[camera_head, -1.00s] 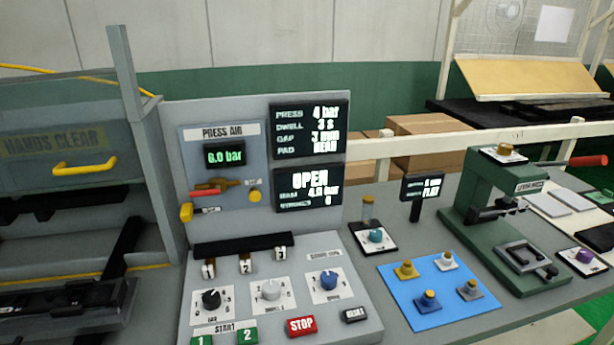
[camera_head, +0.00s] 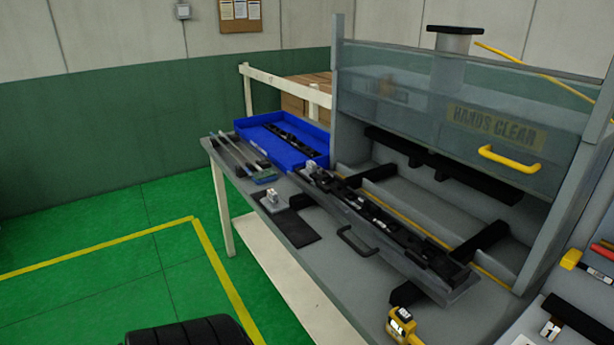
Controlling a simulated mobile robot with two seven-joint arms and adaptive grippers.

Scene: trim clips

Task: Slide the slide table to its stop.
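The slide table (camera_head: 350,212) is a long grey tray at the front of the press, carrying a black fixture strip (camera_head: 385,218) with small parts on it. A black bar handle (camera_head: 357,241) is on its front side. The slide table sits at the front opening, outside the space under the clear guard (camera_head: 420,100). Grey bed with dark rails (camera_head: 481,243) shows behind it. The guard is raised, with a yellow handle (camera_head: 511,159) and "HANDS CLEAR" on it.
A blue tray (camera_head: 305,152) with a black strip stands left of the press. Thin rods (camera_head: 236,152), a dark mat (camera_head: 297,230) and a small clip-like part (camera_head: 273,197) lie on the bench. A yellow device (camera_head: 401,322) is at the front edge.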

